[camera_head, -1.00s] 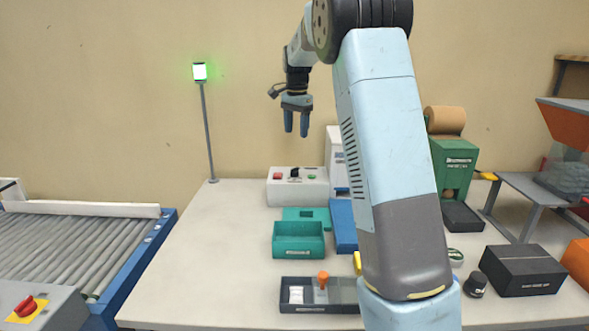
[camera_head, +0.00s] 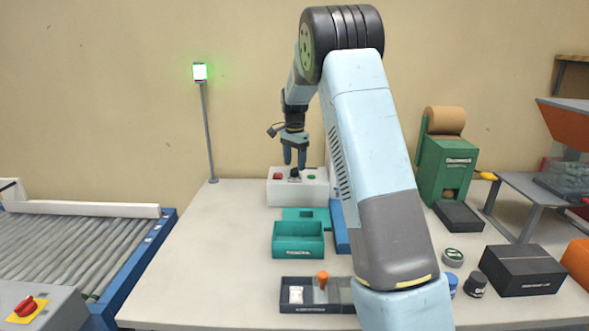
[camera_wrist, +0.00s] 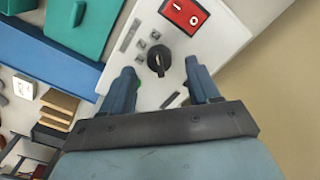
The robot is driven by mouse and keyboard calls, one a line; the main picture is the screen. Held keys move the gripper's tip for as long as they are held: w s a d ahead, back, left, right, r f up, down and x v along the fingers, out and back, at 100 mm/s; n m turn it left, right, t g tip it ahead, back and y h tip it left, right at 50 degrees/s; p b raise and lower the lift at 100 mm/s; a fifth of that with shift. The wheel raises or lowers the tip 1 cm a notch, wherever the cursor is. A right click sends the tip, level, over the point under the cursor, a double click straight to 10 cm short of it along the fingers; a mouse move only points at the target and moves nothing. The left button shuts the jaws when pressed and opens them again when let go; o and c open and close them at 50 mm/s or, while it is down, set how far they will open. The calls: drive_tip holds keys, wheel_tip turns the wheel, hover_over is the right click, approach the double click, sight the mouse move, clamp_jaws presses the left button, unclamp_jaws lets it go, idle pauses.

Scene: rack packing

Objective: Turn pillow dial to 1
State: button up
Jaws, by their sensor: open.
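The pillow dial, a black knob, shows in the wrist view (camera_wrist: 158,61) on the face of a white control box (camera_head: 297,188). My gripper (camera_head: 295,162) is directly above the box in the head view, fingers pointing down. In the wrist view my gripper (camera_wrist: 160,72) is open, with one blue finger on each side of the knob; contact cannot be told. In the head view the fingertips partly hide the knob.
A red rocker switch (camera_wrist: 184,13) sits on the same face near the knob. A black tray (camera_head: 298,308) lies at the table's front. The table left of the bins is clear.

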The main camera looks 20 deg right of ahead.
sight(295, 172)
drive_tip(key=shift+f, duration=1.45)
drive_tip(key=shift+c, duration=0.4)
drive_tip(key=c, duration=1)
drive_tip(key=shift+o, duration=0.2)
